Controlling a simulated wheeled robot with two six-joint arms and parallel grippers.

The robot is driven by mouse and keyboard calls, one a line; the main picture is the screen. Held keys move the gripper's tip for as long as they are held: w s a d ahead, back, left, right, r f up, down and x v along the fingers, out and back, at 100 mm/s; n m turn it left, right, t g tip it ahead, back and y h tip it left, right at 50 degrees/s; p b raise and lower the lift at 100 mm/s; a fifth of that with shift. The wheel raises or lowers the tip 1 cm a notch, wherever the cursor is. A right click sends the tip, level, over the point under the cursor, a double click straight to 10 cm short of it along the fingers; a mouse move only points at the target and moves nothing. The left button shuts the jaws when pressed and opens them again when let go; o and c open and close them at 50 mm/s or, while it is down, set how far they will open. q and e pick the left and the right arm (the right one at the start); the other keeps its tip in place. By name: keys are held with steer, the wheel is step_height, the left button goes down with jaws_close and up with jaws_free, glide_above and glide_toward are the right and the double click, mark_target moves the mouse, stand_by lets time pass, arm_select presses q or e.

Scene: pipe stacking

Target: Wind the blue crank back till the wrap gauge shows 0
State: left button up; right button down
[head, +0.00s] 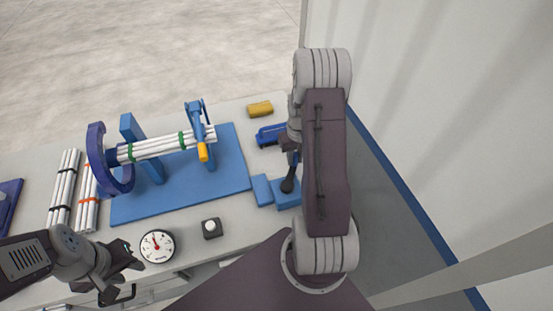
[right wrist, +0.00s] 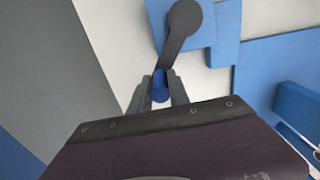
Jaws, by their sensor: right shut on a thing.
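The crank has a blue handle (right wrist: 160,88) on a dark arm (right wrist: 177,45); its hub (head: 287,186) sits on a blue block at the bench's right side. My right gripper (right wrist: 160,92) is shut on the blue handle in the right wrist view; in the head view my right arm mostly hides it. The round white gauge (head: 157,246) lies at the bench's front, its red needle pointing up; its numbers are too small to read. My left gripper (head: 132,279) is open and empty, just left of the gauge.
A white pipe bundle (head: 155,147) with green bands passes through a dark blue ring (head: 93,160) above a blue base plate (head: 225,180). A yellow block (head: 260,109), a blue tool (head: 270,135) and a small black box (head: 212,228) with a white button lie around it. More pipes (head: 64,190) lie left.

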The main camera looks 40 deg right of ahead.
steer(key=s, duration=0.1)
steer(key=s+d, duration=0.1)
steer(key=s, duration=0.1)
steer(key=s+d, duration=0.1)
steer(key=s, duration=0.1)
steer(key=shift+s, duration=0.1)
steer(key=shift+s, duration=0.1)
steer(key=s+a, duration=0.2)
steer(key=s, duration=0.4)
steer(key=shift+a+p, duration=0.2)
steer(key=shift+p, duration=0.15)
steer(key=a, duration=0.1)
steer(key=s+a, duration=0.1)
steer(key=a, duration=0.1)
steer(key=shift+s, duration=0.25)
